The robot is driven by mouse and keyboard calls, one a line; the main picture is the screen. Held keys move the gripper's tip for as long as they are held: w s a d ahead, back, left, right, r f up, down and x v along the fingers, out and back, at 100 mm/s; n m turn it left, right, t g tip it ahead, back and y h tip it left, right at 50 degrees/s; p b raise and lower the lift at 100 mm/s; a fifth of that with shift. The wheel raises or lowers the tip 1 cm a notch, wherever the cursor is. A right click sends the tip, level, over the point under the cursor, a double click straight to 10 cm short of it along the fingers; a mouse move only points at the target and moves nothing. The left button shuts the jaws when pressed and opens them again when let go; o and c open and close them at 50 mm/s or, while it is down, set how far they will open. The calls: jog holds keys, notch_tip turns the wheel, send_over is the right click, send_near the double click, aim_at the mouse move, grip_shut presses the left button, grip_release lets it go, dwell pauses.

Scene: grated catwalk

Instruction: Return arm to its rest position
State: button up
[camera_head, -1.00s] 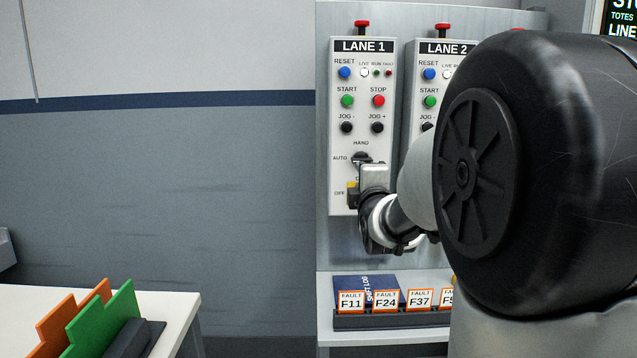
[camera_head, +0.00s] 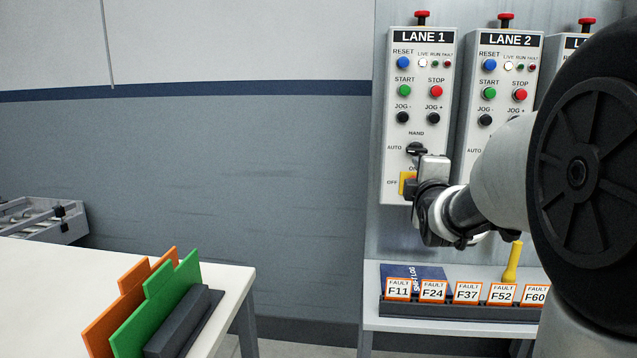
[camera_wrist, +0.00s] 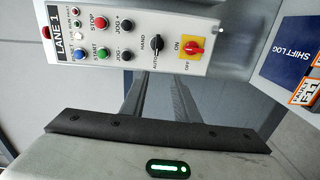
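My gripper (camera_head: 432,168) is in front of the lower part of the LANE 1 panel (camera_head: 447,85) in the head view. It hides part of the yellow switch plate (camera_head: 407,184). My arm reaches in from the right. In the wrist view, the LANE 1 panel (camera_wrist: 125,38) lies sideways ahead of the gripper. Its black selector knob (camera_wrist: 156,42) and red rotary switch (camera_wrist: 194,46) on yellow are in full view, apart from the gripper. Nothing held is visible. Whether the fingers are apart or closed is unclear.
The LANE 2 panel (camera_head: 502,80) stands to the right. Below are a shelf with fault cards (camera_head: 466,293), a blue shift log (camera_head: 430,273) and a yellow-handled object (camera_head: 513,262). A white table (camera_head: 60,275) at left holds green (camera_head: 155,310) and orange boards. The space between is open.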

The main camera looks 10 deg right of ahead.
jog(key=s+a+f+m+g+y, duration=0.2)
jog(key=s+a+f+m+g, duration=0.3)
jog(key=s, duration=0.6)
jog(key=s+a+f+m+g+y+p, duration=0.1)
jog(key=s+a+f+m+g, duration=0.35)
jog(key=s, duration=0.75)
jog(key=s+a+f+m+g+y, duration=0.2)
jog(key=s+a+f+m, duration=0.4)
jog(key=s, duration=0.5)
notch_tip(320, 180, up, 29)
jog(key=a+p, duration=0.1)
jog(key=p, duration=2.6)
jog(key=shift+w+a+n, duration=0.15)
jog(key=shift+w+n, duration=0.15)
jog(key=shift+n, duration=0.15)
